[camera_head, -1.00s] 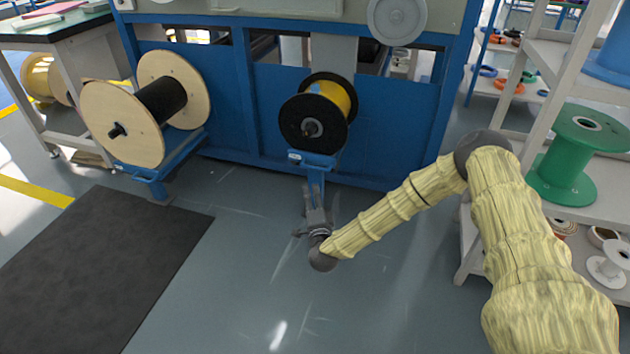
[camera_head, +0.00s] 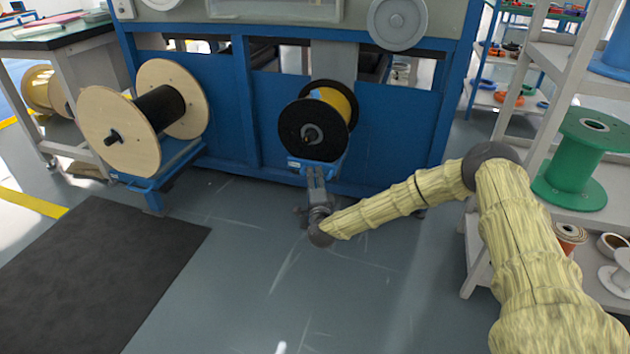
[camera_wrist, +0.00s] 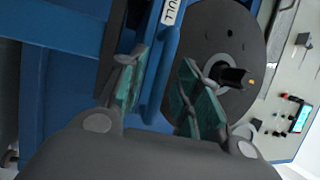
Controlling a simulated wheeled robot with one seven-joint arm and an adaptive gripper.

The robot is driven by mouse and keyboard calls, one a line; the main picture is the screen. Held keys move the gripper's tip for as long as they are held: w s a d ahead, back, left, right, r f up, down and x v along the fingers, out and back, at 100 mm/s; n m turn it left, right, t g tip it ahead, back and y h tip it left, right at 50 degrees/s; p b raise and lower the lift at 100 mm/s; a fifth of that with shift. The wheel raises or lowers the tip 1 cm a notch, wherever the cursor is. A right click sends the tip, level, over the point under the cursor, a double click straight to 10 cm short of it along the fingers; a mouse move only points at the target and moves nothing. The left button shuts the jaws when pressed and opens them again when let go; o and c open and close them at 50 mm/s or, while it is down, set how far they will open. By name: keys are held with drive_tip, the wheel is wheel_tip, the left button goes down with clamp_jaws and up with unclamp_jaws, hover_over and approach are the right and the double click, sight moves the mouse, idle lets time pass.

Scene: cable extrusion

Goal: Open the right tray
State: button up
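The right tray (camera_head: 330,172) is blue and low on the blue machine, under a black spool (camera_head: 312,128) wound with yellow cable. In the wrist view its blue front bar (camera_wrist: 160,75), with a white label reading "PULL" (camera_wrist: 171,11), runs between my fingers. My gripper (camera_head: 315,172) is at the front of this tray. In the wrist view my gripper (camera_wrist: 160,84) is open, with one teal-padded finger on each side of the bar. A gap shows between the bar and the right-hand finger; contact on the left side is unclear.
A left tray (camera_head: 150,184) sticks out from the machine with a wooden-flanged spool (camera_head: 120,130) on it. A dark mat (camera_head: 95,270) lies on the floor at left. A shelf (camera_head: 520,130) with a green spool (camera_head: 575,165) stands at right. The floor before the right tray is clear.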

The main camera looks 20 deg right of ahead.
drive_tip(key=shift+w+d+r, duration=0.1)
drive_tip(key=shift+w, duration=0.4)
clamp_jaws()
drive_tip(key=shift+s, duration=0.1)
